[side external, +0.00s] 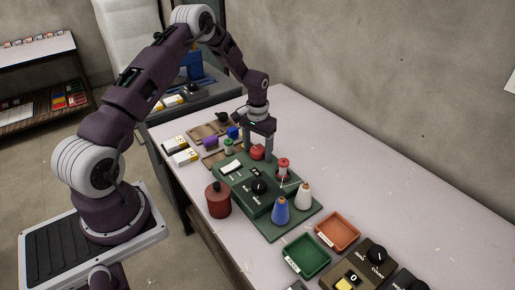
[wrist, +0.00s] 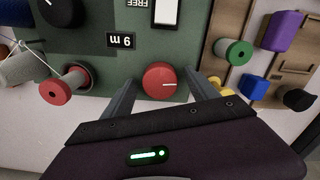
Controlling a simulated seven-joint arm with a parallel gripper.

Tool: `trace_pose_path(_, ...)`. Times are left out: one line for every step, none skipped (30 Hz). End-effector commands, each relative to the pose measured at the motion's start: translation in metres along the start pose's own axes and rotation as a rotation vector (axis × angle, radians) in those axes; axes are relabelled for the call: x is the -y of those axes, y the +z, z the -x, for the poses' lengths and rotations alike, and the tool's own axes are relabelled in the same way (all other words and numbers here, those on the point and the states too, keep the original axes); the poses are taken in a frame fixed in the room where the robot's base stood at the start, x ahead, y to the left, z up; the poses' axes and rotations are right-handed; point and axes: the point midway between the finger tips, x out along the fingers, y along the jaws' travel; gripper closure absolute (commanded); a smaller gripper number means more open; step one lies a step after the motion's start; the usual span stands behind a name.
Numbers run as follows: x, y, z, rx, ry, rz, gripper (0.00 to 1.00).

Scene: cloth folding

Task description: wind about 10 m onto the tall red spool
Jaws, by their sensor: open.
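The red spool (side external: 284,165) stands on the green winding machine (side external: 245,190); in the wrist view it is at left, with pale thread between its red flanges (wrist: 66,88). A round red knob (wrist: 160,82) with a white line sits on the machine's edge; it also shows in the side view (side external: 257,153). My gripper (side external: 261,153) is open and points down, its fingers on either side of the knob. I cannot tell whether they touch it. A small display (wrist: 121,40) shows a digit, 6 or 9, and "m". A switch marked FREE (wrist: 166,12) is beside it.
Blue (side external: 280,210) and white (side external: 303,195) thread cones stand at the machine's front. A dark red canister (side external: 218,200) is at its left. A green spool (wrist: 238,52), purple block (wrist: 287,30) and blue block (wrist: 256,88) lie nearby. Green (side external: 305,257) and orange (side external: 338,232) trays are nearer.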

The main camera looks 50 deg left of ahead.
Motion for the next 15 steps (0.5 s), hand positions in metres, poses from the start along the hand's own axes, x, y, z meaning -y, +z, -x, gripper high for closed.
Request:
trace_pose_path(0.0, 0.0, 0.002, -0.001, 0.0, 0.0, 0.32)
trace_pose_path(0.0, -0.001, 0.006, -0.002, 0.0, 0.0, 0.32)
trace_pose_path(0.0, -0.001, 0.012, -0.003, 0.0, 0.001, 0.32)
trace_pose_path(0.0, -0.001, 0.018, -0.003, 0.0, 0.001, 0.32)
trace_pose_path(0.0, -0.001, 0.025, -0.005, 0.0, 0.0, 0.32)
trace_pose_path(0.0, -0.001, 0.034, -0.004, -0.001, 0.0, 0.32)
trace_pose_path(0.0, -0.001, 0.04, -0.005, -0.001, -0.001, 0.32)
trace_pose_path(0.0, -0.001, 0.046, -0.004, -0.001, -0.001, 0.32)
trace_pose_path(0.0, -0.001, 0.054, -0.004, -0.001, -0.001, 0.32)
trace_pose_path(0.0, -0.001, 0.058, -0.003, -0.001, 0.0, 0.32)
trace_pose_path(0.0, -0.001, 0.062, -0.002, -0.001, 0.0, 0.32)
trace_pose_path(0.0, -0.001, 0.066, -0.002, 0.0, 0.001, 0.32)
trace_pose_path(0.0, 0.0, 0.068, -0.002, 0.0, 0.001, 0.32)
trace_pose_path(0.0, 0.0, 0.07, -0.001, 0.0, 0.001, 0.32)
trace_pose_path(0.0, 0.0, 0.071, 0.0, 0.0, 0.001, 0.32)
